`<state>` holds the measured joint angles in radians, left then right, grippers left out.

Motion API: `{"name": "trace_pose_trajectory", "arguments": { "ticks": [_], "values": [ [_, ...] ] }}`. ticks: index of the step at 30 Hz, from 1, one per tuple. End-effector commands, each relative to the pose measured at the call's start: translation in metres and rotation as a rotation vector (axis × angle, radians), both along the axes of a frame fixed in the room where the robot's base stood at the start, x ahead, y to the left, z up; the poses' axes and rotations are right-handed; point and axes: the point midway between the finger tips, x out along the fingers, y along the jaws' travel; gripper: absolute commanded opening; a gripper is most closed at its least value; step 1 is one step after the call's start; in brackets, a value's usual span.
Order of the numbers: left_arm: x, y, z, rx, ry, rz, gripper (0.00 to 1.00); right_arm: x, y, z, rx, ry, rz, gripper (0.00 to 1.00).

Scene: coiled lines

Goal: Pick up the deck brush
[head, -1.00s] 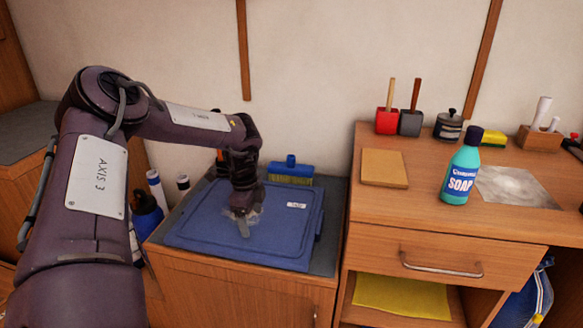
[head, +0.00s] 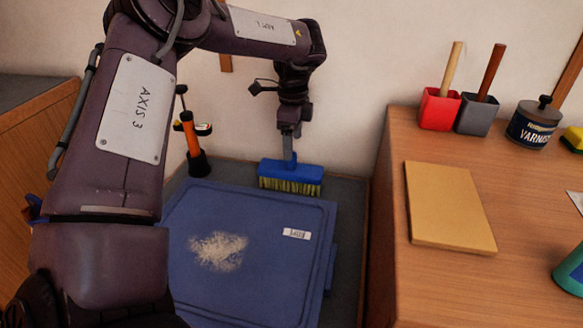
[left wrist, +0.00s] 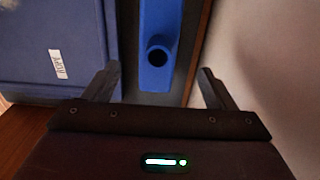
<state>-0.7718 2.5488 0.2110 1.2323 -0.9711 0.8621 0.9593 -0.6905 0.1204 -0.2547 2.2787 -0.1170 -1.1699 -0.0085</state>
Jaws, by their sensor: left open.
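The deck brush (head: 291,173) is a blue block with yellowish bristles, standing bristles down on the dark counter behind a blue lid-like board (head: 200,285). A short round socket rises from its top. My left gripper (head: 290,142) points down just over the brush, its fingers hiding part of the socket. In the left wrist view the brush (left wrist: 150,14) runs up and down the picture, with its open socket between the spread fingers of the left gripper (left wrist: 158,70). Both fingers stand clear of it, and the jaws are empty. My right gripper is out of view.
An orange-handled tool (head: 193,140) stands behind the board, left of the brush. The wall is close behind the brush. A wooden cabinet on the right carries a tan board (head: 447,205), a red pot (head: 439,110), a grey pot (head: 477,116) and a varnish tin (head: 535,123).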

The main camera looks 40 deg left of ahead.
Motion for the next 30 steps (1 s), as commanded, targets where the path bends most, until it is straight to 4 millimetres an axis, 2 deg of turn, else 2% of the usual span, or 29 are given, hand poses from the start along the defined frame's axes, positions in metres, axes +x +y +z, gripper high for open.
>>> {"name": "trace_pose_trajectory", "arguments": {
  "ticks": [11,18,26,30],
  "values": [
    [-0.002,0.002,-0.038,-0.001,0.003,0.001,0.78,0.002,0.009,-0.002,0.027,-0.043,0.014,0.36],
    [-0.004,0.004,-0.073,-0.001,0.003,-0.001,0.78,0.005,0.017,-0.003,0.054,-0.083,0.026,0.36],
    [-0.004,0.004,-0.076,0.0,0.0,0.0,0.78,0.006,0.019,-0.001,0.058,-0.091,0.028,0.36],
    [-0.004,0.004,-0.076,0.0,0.0,0.0,0.61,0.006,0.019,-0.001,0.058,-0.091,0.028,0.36]
  ]
}}
